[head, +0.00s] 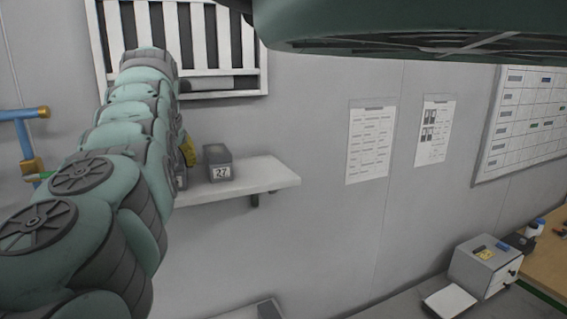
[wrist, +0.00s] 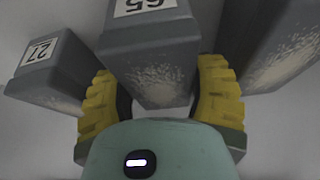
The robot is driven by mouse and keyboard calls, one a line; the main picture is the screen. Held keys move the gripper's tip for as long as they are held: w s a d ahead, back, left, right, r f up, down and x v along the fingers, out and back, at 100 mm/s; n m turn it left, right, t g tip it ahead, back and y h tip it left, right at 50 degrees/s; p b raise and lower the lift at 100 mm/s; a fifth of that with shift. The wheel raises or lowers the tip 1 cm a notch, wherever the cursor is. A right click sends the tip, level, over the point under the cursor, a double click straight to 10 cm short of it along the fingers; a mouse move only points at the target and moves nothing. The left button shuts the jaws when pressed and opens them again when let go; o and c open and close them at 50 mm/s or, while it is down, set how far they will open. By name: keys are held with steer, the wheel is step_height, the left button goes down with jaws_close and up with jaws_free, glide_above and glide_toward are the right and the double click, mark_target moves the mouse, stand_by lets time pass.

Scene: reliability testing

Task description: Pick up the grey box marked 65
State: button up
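The grey box marked 65 (wrist: 150,50) is in the middle of the wrist view, its label upside down at the top edge and its near face speckled pale. My gripper (wrist: 160,80) has its two yellow fingers spread wide, one at each side of this box. I cannot tell whether the fingers touch it. In the head view, one yellow finger of my gripper (head: 188,152) shows past my arm, above the shelf. My arm hides most of that area, so box 65 cannot be made out clearly there.
The grey box marked 27 (head: 218,164) stands on the white wall shelf (head: 265,178); it also shows left in the wrist view (wrist: 45,75). Another grey box (wrist: 275,50) is close on the right. The shelf's right end is bare. A slatted frame (head: 222,50) is above.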

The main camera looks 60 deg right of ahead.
steer(key=c, duration=0.5)
steer(key=shift+r+p, duration=0.15)
steer(key=shift+p, duration=0.15)
